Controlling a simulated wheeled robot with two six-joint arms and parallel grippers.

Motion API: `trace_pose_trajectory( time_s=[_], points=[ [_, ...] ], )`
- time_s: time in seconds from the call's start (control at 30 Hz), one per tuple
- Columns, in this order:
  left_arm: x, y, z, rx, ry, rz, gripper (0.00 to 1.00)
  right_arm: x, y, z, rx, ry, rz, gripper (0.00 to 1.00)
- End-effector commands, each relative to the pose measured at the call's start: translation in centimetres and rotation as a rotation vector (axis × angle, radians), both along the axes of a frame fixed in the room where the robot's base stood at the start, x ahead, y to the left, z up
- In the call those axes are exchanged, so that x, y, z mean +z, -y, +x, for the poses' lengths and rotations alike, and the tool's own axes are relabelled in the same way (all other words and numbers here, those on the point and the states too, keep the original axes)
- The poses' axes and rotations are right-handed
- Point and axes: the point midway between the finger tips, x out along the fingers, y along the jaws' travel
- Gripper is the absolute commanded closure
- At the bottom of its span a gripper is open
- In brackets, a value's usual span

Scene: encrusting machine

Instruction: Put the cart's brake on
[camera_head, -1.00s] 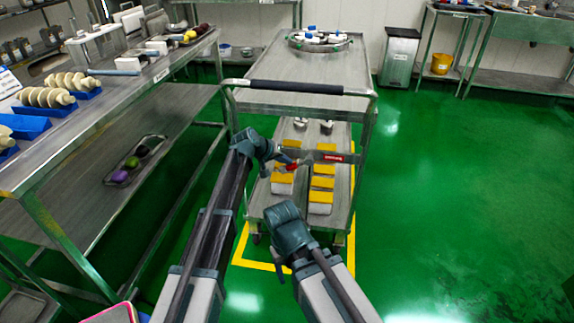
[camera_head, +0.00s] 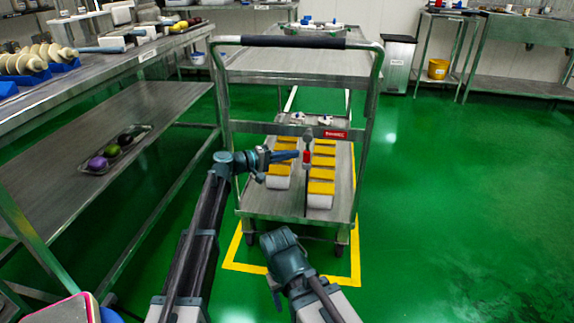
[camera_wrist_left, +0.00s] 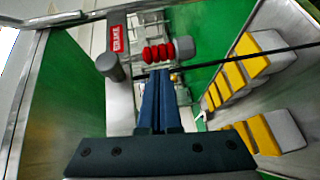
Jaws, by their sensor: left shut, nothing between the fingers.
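The metal cart (camera_head: 255,210) stands in front of me with its handle (camera_head: 293,42) toward me. A red brake label (camera_head: 335,134) is on its crossbar and also shows in the left wrist view (camera_wrist_left: 117,38). A lever with a red ribbed grip (camera_head: 306,158) stands below the crossbar; the wrist view shows the grip (camera_wrist_left: 158,52) and its thin dark rod. My left gripper (camera_head: 292,155) is shut and empty, its fingertips (camera_wrist_left: 158,74) close beside the grip; I cannot tell if they touch. My right gripper (camera_head: 274,288) is low, before the cart, its fingers unclear.
White blocks with yellow tops (camera_head: 321,188) lie on the cart's lower shelf. Yellow floor tape (camera_head: 290,274) surrounds the cart. A metal workbench (camera_head: 110,72) stands on the left, with a dish of vegetables (camera_head: 120,147) on its lower shelf. The green floor on the right is clear.

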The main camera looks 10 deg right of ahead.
Motion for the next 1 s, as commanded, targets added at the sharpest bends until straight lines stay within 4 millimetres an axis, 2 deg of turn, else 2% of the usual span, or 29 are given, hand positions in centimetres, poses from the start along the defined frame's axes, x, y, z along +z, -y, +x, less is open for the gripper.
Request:
trace_pose_trajectory(
  time_s=[0.03, 0.1, 1.0],
  points=[
    [-0.74, 0.21, -0.08, 0.0, -0.006, -0.022, 1.0, -1.16, 0.0, 0.01, -0.001, 0.0, 0.0, 0.34],
    [-0.64, 0.41, -0.13, 0.0, -0.011, -0.039, 1.0, -1.39, 0.0, 0.0, -0.002, 0.001, 0.0, 0.34],
    [-0.79, 1.14, -0.34, -0.001, -0.013, -0.045, 1.0, -1.64, 0.0, 0.01, -0.001, 0.001, 0.0, 0.34]
  ],
)
